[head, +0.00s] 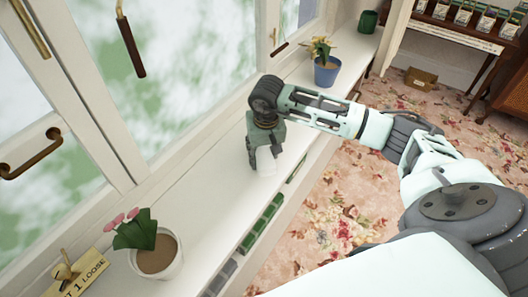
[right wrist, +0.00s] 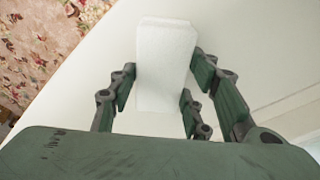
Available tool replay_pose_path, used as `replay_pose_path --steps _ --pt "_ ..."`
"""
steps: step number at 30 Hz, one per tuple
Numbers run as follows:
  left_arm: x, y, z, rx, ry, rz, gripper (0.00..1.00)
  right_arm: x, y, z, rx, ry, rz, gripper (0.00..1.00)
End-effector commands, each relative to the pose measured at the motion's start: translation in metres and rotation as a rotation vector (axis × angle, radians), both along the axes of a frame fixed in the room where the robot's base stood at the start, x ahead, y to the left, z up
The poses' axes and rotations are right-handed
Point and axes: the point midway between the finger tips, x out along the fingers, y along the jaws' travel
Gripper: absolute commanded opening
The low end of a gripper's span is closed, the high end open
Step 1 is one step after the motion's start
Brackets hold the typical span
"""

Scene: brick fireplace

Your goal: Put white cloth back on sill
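The white cloth (head: 266,162) is a small pale folded block at the middle of the white window sill (head: 205,196). It shows larger in the right wrist view (right wrist: 164,65), over the pale sill surface. My right gripper (head: 256,150) points down at the sill, with the cloth at its fingers. In the right wrist view its green fingers (right wrist: 160,92) stand on both sides of the cloth. The left finger lies close to the cloth's edge, and the right fingers are close to its other side. Firm contact cannot be made out. My left gripper is in neither view.
A white pot with a pink flower (head: 157,257) stands at the near end of the sill, beside a wooden sign (head: 78,277). A blue pot (head: 326,73) and a green cup (head: 368,21) stand farther along. Window handles (head: 130,46) hang at the left.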

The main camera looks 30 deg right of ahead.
Motion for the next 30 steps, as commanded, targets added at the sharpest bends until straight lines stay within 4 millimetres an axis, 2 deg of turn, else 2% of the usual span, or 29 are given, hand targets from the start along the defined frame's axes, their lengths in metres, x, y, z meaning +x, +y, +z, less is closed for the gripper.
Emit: replay_pose_path --steps 1,5,17,20,30 --pt "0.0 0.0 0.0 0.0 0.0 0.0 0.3 0.0 0.0 0.0 0.0 0.0 0.0 0.51" --pt "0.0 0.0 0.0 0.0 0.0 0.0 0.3 0.0 0.0 0.0 0.0 0.0 0.0 0.62" --pt "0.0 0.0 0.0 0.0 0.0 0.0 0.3 0.0 0.0 0.006 0.0 -0.002 0.0 0.62" --pt "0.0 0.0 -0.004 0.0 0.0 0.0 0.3 -0.001 0.001 0.02 0.0 -0.005 0.0 0.62" --pt "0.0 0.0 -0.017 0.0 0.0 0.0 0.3 -0.011 0.005 0.091 0.0 -0.005 0.0 0.62"
